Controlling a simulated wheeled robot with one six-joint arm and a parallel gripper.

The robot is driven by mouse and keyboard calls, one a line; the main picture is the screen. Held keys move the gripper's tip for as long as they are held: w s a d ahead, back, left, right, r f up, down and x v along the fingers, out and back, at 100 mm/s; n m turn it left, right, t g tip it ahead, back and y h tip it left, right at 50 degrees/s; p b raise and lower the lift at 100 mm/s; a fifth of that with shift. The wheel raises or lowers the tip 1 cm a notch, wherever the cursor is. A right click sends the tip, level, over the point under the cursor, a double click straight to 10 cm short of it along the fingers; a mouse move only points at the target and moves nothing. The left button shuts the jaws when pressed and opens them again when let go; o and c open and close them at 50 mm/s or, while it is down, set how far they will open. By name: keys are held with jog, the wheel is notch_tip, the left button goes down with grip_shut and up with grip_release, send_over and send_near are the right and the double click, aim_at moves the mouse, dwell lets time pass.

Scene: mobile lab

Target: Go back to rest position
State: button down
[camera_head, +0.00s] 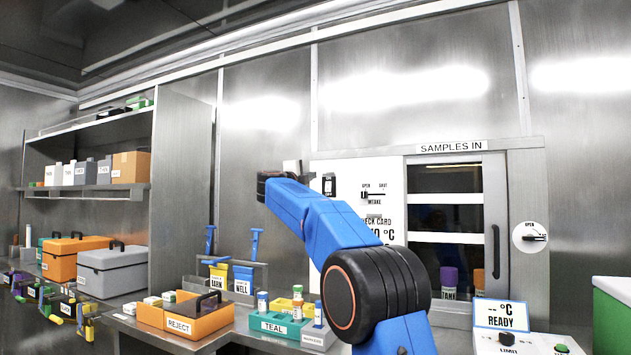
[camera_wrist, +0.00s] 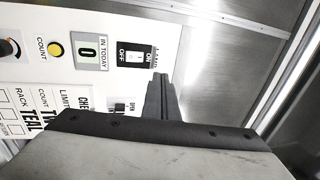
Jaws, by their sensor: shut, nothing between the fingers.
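My gripper (camera_head: 268,184) is at the end of my raised blue arm, in front of the white control panel (camera_head: 391,205) on the metal wall. Its dark fingers (camera_wrist: 160,80) are together and empty in the wrist view. There the fingertips overlap the picture of the panel's right edge, just below an ON/OFF switch (camera_wrist: 135,56). I cannot tell whether they touch the panel. My arm hides part of the panel in the head view.
A bench below holds the orange REJECT box (camera_head: 182,325), the teal TEAL rack (camera_head: 280,328) and several small bottles. Shelves (camera_head: 85,190) stand at left. The SAMPLES IN window (camera_head: 445,225) and a READY display (camera_head: 500,314) are at right.

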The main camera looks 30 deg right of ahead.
jog(key=shift+s+a+r, duration=0.1)
jog(key=shift+s+a, duration=0.3)
jog(key=shift+a, duration=0.1)
jog(key=s+a+n+t+y, duration=0.85)
jog(key=a+n, duration=0.25)
jog(key=n, duration=0.2)
jog(key=s+a+f+n+g+y, duration=0.4)
jog(key=s+a+f+n+y, duration=0.55)
jog(key=s+f, duration=0.4)
jog(key=s+a+f+n+g, duration=0.1)
jog(key=s+f+n+g, duration=0.15)
jog(key=s+f, duration=0.8)
jog(key=s+a+f+n+g, duration=0.2)
jog(key=s+f+g, duration=0.35)
jog(key=f, duration=0.85)
jog(key=s+d+f+g+h, duration=0.1)
jog(key=s+d+f+g, duration=0.1)
jog(key=s+f, duration=0.8)
jog(key=s+d+f+n+g+h, duration=0.1)
jog(key=s+d+f+g, duration=0.1)
jog(key=s+f, duration=0.8)
jog(key=shift+s+d+f, duration=0.15)
jog(key=shift+s+d, duration=0.15)
jog(key=shift+s, duration=0.75)
